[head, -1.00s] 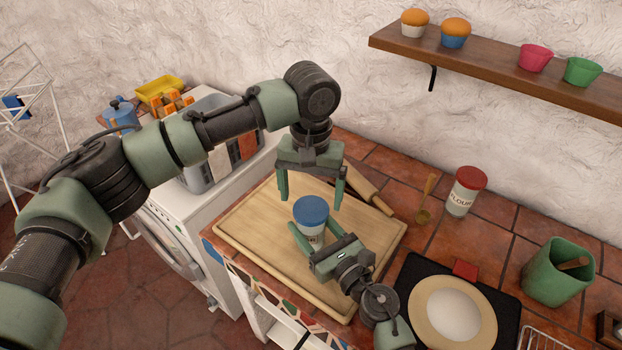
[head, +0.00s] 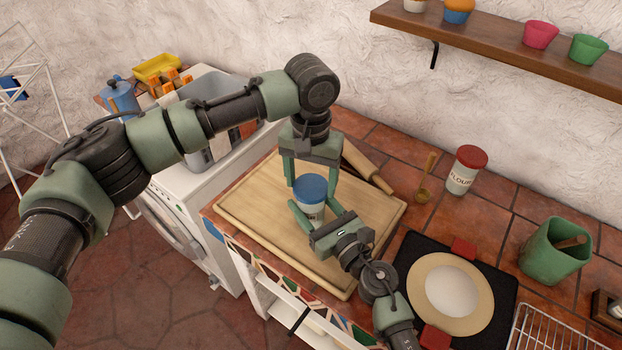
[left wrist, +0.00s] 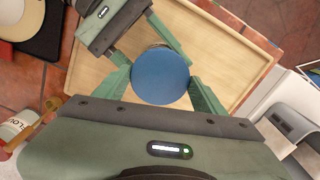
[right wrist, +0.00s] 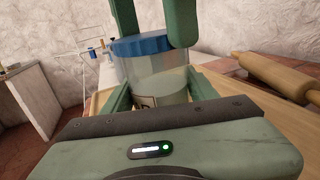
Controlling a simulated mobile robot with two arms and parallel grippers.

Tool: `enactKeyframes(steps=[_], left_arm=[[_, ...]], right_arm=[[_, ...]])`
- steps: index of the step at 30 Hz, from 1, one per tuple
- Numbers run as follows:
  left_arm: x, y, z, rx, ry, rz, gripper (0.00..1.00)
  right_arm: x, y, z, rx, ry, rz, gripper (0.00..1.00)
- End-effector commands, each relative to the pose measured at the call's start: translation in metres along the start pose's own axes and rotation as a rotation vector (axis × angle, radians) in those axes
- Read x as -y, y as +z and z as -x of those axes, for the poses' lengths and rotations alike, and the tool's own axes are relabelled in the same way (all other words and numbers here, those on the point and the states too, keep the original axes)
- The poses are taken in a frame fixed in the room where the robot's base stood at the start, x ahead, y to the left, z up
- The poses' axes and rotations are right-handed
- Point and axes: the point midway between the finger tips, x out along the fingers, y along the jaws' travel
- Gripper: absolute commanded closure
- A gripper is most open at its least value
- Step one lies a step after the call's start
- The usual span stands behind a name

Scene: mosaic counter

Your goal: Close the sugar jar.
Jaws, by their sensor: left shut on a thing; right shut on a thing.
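The sugar jar (head: 312,212) is a pale jar with a blue lid (head: 311,187), standing upright on the wooden board. In the right wrist view the blue lid (right wrist: 142,44) sits on top of the jar body (right wrist: 157,75); I cannot tell how tightly. My left gripper (head: 312,190) reaches down from above and is shut on the lid, with one finger on each side; its fingers flank the lid (left wrist: 160,75) in the left wrist view. My right gripper (head: 313,217) is shut on the jar body from the front, below the lid. Part of the jar's label is hidden.
The cutting board (head: 250,215) has bare room left of the jar. A rolling pin (head: 366,167) lies at its back right edge. A flour jar (head: 464,175), a plate (head: 425,305) on a black mat and a green container (head: 553,252) stand to the right.

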Motion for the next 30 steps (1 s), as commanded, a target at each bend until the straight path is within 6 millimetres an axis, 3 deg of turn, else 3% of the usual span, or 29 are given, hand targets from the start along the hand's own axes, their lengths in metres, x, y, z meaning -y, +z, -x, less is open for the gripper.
enactKeyframes(steps=[9, 14, 15, 17, 30], left_arm=[[0.0002, 0.0001, -0.0008, 0.001, 0.001, -0.610, 0.78], [0.0007, -0.0001, -0.0005, 0.000, -0.001, -0.651, 0.78], [0.0007, -0.0001, -0.0005, 0.000, -0.001, -0.651, 0.27], [0.0007, -0.0002, -0.0004, 0.000, -0.001, -0.650, 0.10], [0.0001, -0.0003, 0.0066, -0.001, -0.001, -0.650, 0.08]], right_arm=[[0.0002, -0.0008, 0.0003, -0.001, -0.001, -0.001, 1.00], [0.0003, -0.0008, 0.0003, -0.001, -0.001, -0.001, 1.00], [0.0003, -0.0008, 0.0003, -0.001, -0.001, -0.001, 1.00], [0.0003, -0.0008, 0.0003, -0.001, -0.001, -0.001, 1.00], [0.0002, -0.0007, 0.0003, -0.001, -0.001, -0.001, 1.00]])
